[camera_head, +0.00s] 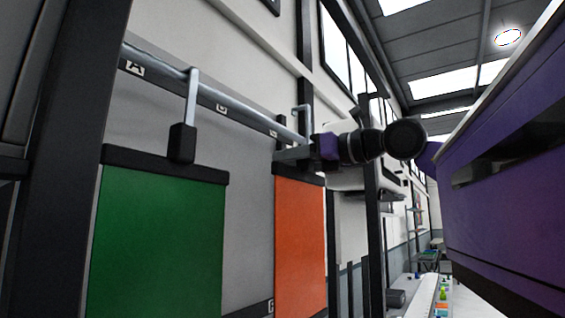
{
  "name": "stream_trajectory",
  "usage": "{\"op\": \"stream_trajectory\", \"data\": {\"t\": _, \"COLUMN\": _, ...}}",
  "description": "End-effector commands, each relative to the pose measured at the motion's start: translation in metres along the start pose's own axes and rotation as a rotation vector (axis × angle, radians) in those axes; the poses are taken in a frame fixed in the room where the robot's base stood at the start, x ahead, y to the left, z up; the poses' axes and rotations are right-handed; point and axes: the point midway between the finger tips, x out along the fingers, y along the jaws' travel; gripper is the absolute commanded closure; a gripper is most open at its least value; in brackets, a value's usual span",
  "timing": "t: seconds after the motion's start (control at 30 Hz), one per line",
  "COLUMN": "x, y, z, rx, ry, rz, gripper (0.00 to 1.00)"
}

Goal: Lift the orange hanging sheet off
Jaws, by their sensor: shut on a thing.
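The orange hanging sheet (299,245) hangs upright at the centre of the head view, below a dark top bar (314,179). A hook (301,108) shows on the rail above it. My gripper (290,155) is at the top of the orange sheet, coming in from the right, and is shut on the sheet's hanger part. The fingertips are small here, and the exact grip on the hanger is partly hidden. The sheet's lower end is out of frame.
A green sheet (157,245) hangs to the left from its own hook (191,100) with a black block. The metal rail (235,99) with letter labels runs along the wall above. A dark post (70,130) stands at left. A bench with small items (440,295) is far off at lower right.

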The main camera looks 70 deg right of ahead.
Motion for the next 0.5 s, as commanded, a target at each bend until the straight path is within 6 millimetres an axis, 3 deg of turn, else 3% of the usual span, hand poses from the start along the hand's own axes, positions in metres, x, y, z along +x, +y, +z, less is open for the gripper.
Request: {"op": "stream_trajectory", "data": {"t": 0.5, "x": -0.038, "y": 0.0, "z": 0.0, "rx": 0.0, "ry": -0.003, "rz": 0.0, "gripper": 1.0}}
